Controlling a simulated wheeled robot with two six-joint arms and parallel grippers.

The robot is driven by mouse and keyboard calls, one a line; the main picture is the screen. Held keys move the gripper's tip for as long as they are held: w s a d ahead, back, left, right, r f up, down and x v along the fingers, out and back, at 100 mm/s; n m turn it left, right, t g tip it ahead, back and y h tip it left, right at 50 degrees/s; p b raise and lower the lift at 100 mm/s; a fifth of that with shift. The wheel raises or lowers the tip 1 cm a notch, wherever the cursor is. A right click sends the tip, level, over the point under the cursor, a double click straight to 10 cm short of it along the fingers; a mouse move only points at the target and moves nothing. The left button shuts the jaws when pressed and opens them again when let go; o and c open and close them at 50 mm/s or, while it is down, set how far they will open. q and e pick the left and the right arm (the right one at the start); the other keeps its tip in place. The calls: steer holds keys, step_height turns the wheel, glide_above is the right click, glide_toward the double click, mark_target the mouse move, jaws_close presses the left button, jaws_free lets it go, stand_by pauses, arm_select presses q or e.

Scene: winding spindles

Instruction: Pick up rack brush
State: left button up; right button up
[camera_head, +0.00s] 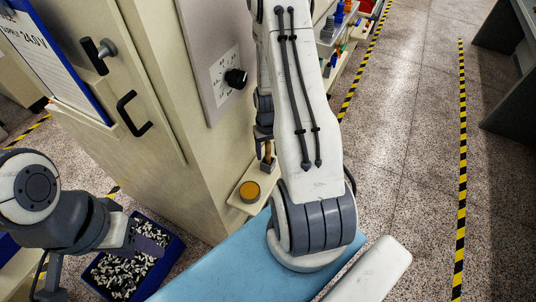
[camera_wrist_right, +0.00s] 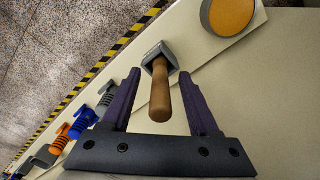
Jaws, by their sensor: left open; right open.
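The rack brush, with a wooden handle (camera_wrist_right: 160,92) and a grey square head, hangs or stands at a cream shelf edge; I cannot tell which. In the head view its handle and grey head (camera_head: 268,166) show beside the cabinet. My right gripper (camera_wrist_right: 160,74) is open, its purple fingers on either side of the handle, with gaps showing. In the head view the right gripper (camera_head: 264,134) is mostly hidden by my arm. My left gripper (camera_head: 150,243) is at the lower left over a blue bin, small and partly hidden, its fingers hard to make out.
An orange round pad (camera_head: 250,191) in a grey rim sits beside the brush. The blue bin (camera_head: 172,257) holds many small black and white parts. A cream cabinet (camera_head: 190,120) stands close left of my right arm. Orange and blue tools (camera_wrist_right: 80,124) lie further along the shelf.

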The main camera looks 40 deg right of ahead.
jaws_close()
